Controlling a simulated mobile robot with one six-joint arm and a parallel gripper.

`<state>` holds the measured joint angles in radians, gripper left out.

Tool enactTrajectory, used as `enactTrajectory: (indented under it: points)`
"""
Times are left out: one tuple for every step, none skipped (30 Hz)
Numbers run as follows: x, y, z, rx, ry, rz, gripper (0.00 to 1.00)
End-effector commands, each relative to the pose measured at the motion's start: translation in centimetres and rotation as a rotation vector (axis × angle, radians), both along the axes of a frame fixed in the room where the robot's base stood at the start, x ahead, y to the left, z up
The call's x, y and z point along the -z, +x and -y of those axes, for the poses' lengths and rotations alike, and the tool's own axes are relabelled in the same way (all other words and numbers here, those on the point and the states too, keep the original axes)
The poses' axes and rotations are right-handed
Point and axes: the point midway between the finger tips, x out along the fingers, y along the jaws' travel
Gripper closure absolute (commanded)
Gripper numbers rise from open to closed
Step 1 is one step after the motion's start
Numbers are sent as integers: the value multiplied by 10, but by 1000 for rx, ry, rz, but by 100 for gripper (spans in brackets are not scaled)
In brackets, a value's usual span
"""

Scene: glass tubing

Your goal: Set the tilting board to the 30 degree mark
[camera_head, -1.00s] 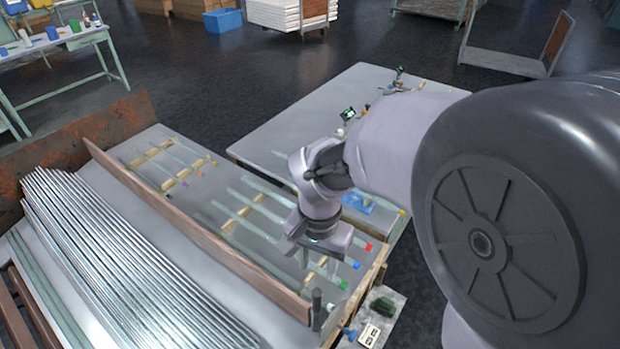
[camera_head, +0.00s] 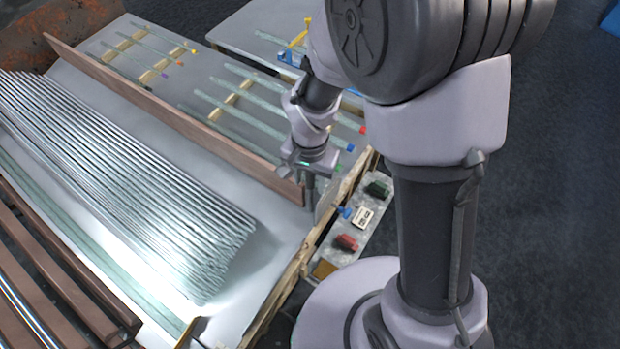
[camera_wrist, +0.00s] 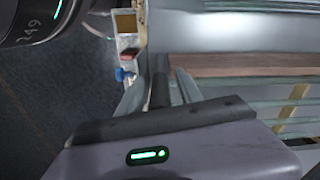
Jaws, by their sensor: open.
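The long brown board (camera_head: 180,115) stands on edge along the grey table, its near end by my gripper; I take it to be the tilting board. It also shows in the wrist view (camera_wrist: 240,66). A dark upright post (camera_wrist: 159,82) is at that end. My gripper (camera_head: 309,188) points down there. In the wrist view my gripper (camera_wrist: 158,88) is open, with a finger on each side of the post; I cannot tell whether they touch it. No degree mark can be read, and the gripper hides the board's near end in the head view.
A side panel (camera_head: 325,255) carries a green button (camera_head: 378,189), a red button (camera_head: 346,242), a blue knob (camera_head: 345,212) and a small white label (camera_head: 362,217). Glass tubes with coloured ends lie right of the board; many tubes (camera_head: 130,170) lie to its left.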

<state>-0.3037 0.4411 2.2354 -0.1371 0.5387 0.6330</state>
Motion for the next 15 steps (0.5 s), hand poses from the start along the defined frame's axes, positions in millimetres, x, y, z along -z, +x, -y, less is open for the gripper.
enactTrajectory:
  points:
    - [0, 0, 0, 0, 0, 0, 57]
    - [0, 0, 0, 0, 0, 0, 57]
    - [0, 0, 0, 0, 0, 0, 57]
    - [-1, 0, 0, 0, 0, 0, 61]
    - [-1, 0, 0, 0, 0, 0, 67]
    - [-1, 0, 0, 0, 0, 0, 74]
    - [-1, 0, 0, 0, 0, 0, 80]
    - [-1, 0, 0, 0, 0, 0, 86]
    - [-1, 0, 0, 0, 0, 0, 94]
    - [-1, 0, 0, 0, 0, 0, 100]
    - [-1, 0, 0, 0, 0, 0, 100]
    - [-1, 0, 0, 0, 0, 0, 100]
    - [-1, 0, 0, 0, 0, 0, 100]
    - [-1, 0, 0, 0, 0, 0, 100]
    - [-1, 0, 0, -1, 0, 0, 100]
